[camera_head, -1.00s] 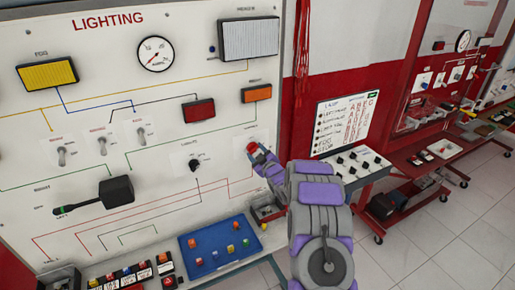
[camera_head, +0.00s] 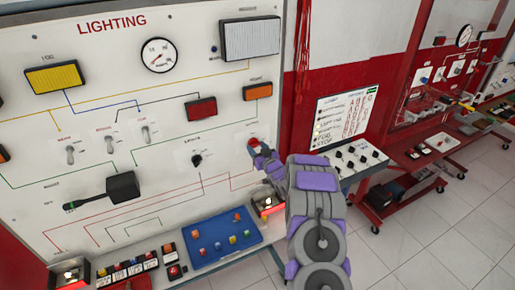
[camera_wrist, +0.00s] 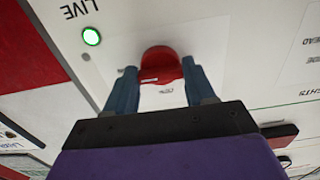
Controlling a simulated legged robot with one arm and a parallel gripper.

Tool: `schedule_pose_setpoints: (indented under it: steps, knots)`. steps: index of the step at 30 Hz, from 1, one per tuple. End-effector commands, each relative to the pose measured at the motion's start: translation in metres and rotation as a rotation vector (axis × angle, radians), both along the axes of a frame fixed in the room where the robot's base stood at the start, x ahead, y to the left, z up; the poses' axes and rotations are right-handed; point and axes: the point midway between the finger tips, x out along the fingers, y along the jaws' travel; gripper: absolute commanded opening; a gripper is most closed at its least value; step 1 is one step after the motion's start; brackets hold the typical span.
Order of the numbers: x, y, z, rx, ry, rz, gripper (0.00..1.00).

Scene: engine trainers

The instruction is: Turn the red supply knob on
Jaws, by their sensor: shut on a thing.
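The red supply knob (camera_wrist: 161,66) is on the white lighting board (camera_head: 150,170), and in the wrist view it sits between the two blue fingers of my gripper (camera_wrist: 156,85). The fingers are shut on its sides. A white mark shows on the knob's face. A green lamp (camera_wrist: 91,36) beside the word LIVE is lit on the board near the knob.
Below the board are a blue tray (camera_head: 222,243) with small coloured parts and a row of switches. Glowing lights show at the tray's right (camera_head: 267,203) and at the lower left (camera_head: 70,275). A sloped control panel (camera_head: 355,155) stands right of my arm. Open floor lies at the right.

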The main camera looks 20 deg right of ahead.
Motion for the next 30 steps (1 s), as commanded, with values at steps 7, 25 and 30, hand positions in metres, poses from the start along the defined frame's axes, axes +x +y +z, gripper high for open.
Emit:
schedule_pose_setpoints:
  steps: [7,25,30]
  knots:
    - [0.0007,-0.0007,0.0023,0.01,-0.005,0.0,0.24]
    - [-0.0003,-0.0017,0.0021,0.01,-0.005,-0.001,0.8]
    - [-0.0019,-0.0019,0.0018,0.01,-0.004,-0.002,0.8]
